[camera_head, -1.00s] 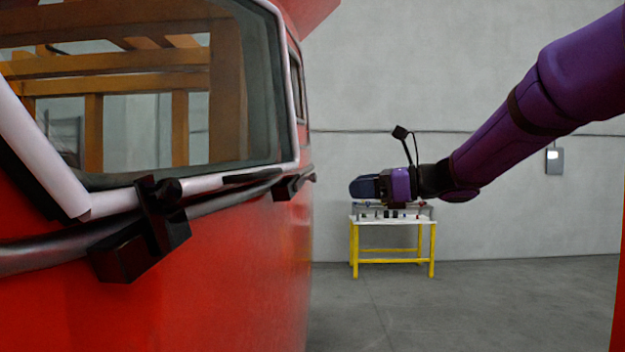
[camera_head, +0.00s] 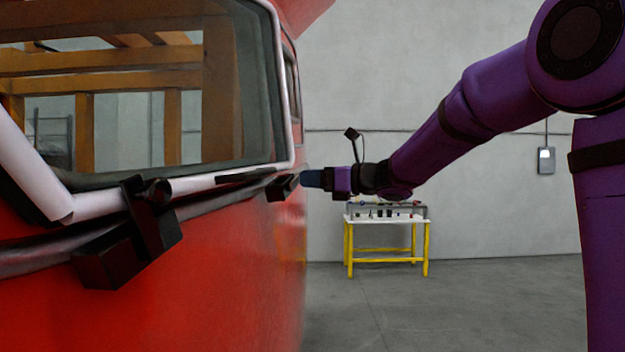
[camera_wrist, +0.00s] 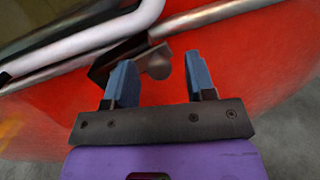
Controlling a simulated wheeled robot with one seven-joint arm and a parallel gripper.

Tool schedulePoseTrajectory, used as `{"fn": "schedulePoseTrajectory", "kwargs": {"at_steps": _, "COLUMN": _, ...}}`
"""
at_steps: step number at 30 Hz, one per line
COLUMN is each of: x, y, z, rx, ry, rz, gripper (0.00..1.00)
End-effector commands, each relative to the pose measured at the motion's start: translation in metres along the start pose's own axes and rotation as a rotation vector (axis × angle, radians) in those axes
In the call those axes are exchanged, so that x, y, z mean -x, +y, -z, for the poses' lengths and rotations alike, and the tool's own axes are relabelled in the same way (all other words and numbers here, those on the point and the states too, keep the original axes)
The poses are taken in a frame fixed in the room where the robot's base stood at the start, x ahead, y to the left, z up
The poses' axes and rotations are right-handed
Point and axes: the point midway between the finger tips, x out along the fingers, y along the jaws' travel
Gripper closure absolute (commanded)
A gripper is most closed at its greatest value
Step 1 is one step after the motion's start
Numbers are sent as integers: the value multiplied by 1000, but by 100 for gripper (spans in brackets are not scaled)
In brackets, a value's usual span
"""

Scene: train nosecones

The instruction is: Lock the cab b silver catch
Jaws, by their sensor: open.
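The red cab (camera_head: 240,280) fills the left of the head view. A dark catch block (camera_head: 282,187) sits on the rail near the cab's far corner. My gripper (camera_head: 308,179) is just right of it. In the wrist view, my gripper (camera_wrist: 160,72) is open with blue fingers apart and nothing between the pads. A grey catch knob (camera_wrist: 158,62) shows ahead, between the fingertips, next to a dark bracket (camera_wrist: 112,62). I cannot tell whether a finger touches it. The catch's locked state is not clear.
A closer black catch (camera_head: 130,235) juts from the rail at left. The window frame (camera_head: 85,203) runs above the rail. A yellow-legged table (camera_head: 387,219) stands by the back wall. Open floor (camera_head: 450,310) lies right of the cab.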

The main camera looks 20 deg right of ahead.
Motion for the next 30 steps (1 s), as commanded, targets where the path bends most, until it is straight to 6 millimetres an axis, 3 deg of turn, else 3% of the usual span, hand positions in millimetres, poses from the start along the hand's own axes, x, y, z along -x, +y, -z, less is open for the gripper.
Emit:
{"fn": "schedulePoseTrajectory", "kwargs": {"at_steps": 10, "x": -4, "y": 0, "z": 0, "rx": 0, "ry": 1, "rz": -1, "gripper": 50}}
{"fn": "schedulePoseTrajectory", "kwargs": {"at_steps": 17, "x": -4, "y": 0, "z": 0, "rx": 0, "ry": 1, "rz": -1, "gripper": 99}}
{"fn": "schedulePoseTrajectory", "kwargs": {"at_steps": 30, "x": -4, "y": 2, "z": -3, "rx": 82, "ry": -9, "rz": -12, "gripper": 99}}
